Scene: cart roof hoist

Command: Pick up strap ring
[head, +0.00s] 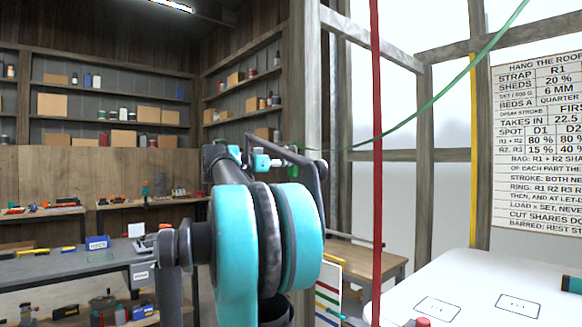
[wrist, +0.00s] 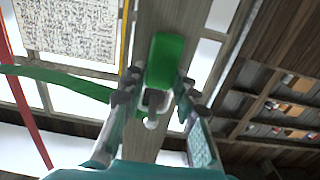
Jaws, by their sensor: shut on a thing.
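My gripper (wrist: 156,96) is shut on the strap ring (wrist: 153,108), a small pale grey ring that shows between the two fingers in the wrist view. A green block-like piece (wrist: 166,60) sits just beyond the fingertips. A green strap (wrist: 62,82) runs off to the left from beside the gripper. In the head view the green strap (head: 440,106) slopes from the upper right down to my gripper.
A red strap (head: 377,150) hangs upright right of my arm, and a yellow one (head: 473,150) farther right. A sign (head: 537,140) hangs at the right. A white surface (head: 470,290) lies front right. A grey bench (head: 70,268) stands left.

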